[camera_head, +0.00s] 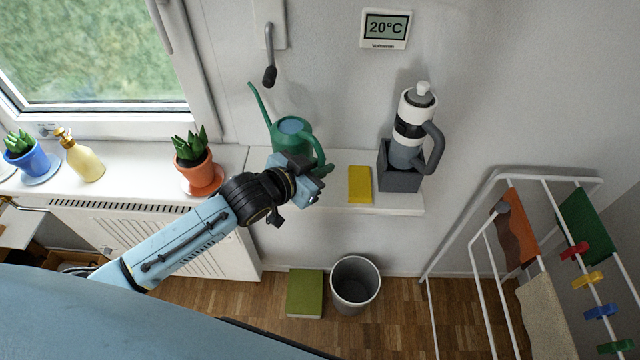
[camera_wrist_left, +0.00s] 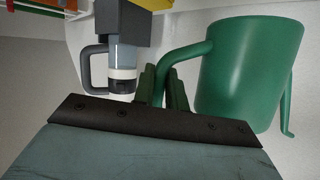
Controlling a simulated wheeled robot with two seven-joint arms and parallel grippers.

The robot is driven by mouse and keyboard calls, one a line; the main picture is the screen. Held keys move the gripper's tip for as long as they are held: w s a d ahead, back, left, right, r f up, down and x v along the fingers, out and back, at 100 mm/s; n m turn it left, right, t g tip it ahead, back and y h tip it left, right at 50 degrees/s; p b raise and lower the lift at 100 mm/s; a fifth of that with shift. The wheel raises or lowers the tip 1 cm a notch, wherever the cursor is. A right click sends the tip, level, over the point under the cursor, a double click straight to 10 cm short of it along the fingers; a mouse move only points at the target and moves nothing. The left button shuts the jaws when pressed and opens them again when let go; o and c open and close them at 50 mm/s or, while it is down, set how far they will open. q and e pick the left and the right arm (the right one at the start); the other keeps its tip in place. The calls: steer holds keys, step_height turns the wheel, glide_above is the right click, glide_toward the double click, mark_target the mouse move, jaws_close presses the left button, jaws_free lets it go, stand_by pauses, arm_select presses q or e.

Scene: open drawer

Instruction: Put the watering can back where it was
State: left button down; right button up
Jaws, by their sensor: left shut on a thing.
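The green watering can (camera_head: 291,127) is near the wall above the left part of the white shelf, its long spout pointing up and left. My left gripper (camera_head: 318,171) is at its handle side and is shut on the handle. In the left wrist view the can (camera_wrist_left: 250,70) looks large at the right, and its handle runs to between my fingers (camera_wrist_left: 162,86). My arm and gripper hide the can's lower part in the head view, so I cannot tell whether it touches the shelf. My right gripper is not in view.
The white shelf (camera_head: 385,200) also holds a yellow block (camera_head: 360,184) and a grey box (camera_head: 398,178) with a flask in it. A potted plant (camera_head: 196,168) stands on the sill at left. A bin (camera_head: 355,284) and drying rack (camera_head: 482,232) are below and right.

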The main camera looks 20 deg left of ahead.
arm_select(q)
step_height(320, 180, down, 6)
steer(key=shift+s+d+r, duration=0.1)
steer(key=shift+s+r, duration=0.05)
steer(key=shift+r, duration=0.05)
steer(key=shift+w+f, duration=0.2)
steer(key=shift+f, duration=0.25)
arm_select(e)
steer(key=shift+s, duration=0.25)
arm_select(q)
steer(key=c, duration=1.8)
jaws_free()
steer(key=shift+s+f, duration=0.1)
steer(key=shift+f, duration=0.15)
steer(key=o, duration=0.4)
steer(key=shift+c, duration=0.2)
steer(key=shift+s+r, duration=0.1)
steer(key=shift+r, duration=0.05)
steer(key=v, duration=1.2)
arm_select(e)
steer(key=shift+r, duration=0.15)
